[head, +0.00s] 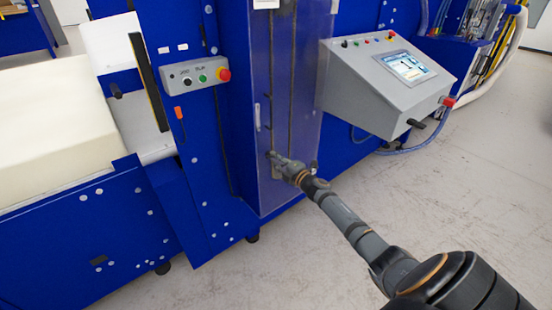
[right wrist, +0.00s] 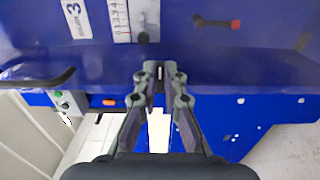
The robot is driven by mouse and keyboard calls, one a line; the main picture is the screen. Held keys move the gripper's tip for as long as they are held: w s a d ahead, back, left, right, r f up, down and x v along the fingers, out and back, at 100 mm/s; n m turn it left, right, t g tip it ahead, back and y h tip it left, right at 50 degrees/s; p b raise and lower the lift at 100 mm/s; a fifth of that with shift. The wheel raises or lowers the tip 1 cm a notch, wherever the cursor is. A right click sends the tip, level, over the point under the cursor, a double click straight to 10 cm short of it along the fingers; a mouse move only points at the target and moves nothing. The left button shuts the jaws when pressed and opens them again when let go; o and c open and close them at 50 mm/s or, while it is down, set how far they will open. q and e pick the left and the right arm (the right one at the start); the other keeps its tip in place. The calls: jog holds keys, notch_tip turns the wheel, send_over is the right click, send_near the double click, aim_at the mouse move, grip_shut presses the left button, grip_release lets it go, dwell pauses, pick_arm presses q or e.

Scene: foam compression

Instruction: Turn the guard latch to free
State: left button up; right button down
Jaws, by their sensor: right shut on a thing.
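The guard (head: 300,90) is a tall, clear panel on the front of the blue machine in the head view. My right gripper (head: 271,156) reaches its lower part, with the arm coming in from the lower right. In the right wrist view my right gripper (right wrist: 160,72) has its fingertips close together on a small thing at the blue panel, apparently the guard latch. The fingers hide most of the latch, so I cannot tell which way it is turned. My left gripper is in neither view.
A grey console (head: 385,85) with a screen juts out right of the guard. A button box (head: 195,78) with a red knob is to its left. A cream foam block (head: 55,130) lies at far left. In the wrist view a red-tipped lever (right wrist: 217,22) and black handle (right wrist: 40,79) flank the gripper.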

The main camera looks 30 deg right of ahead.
jog(key=c, duration=1.4)
grip_release()
jog(key=shift+c, duration=0.2)
jog(key=s+d, duration=0.1)
jog(key=s, duration=1.1)
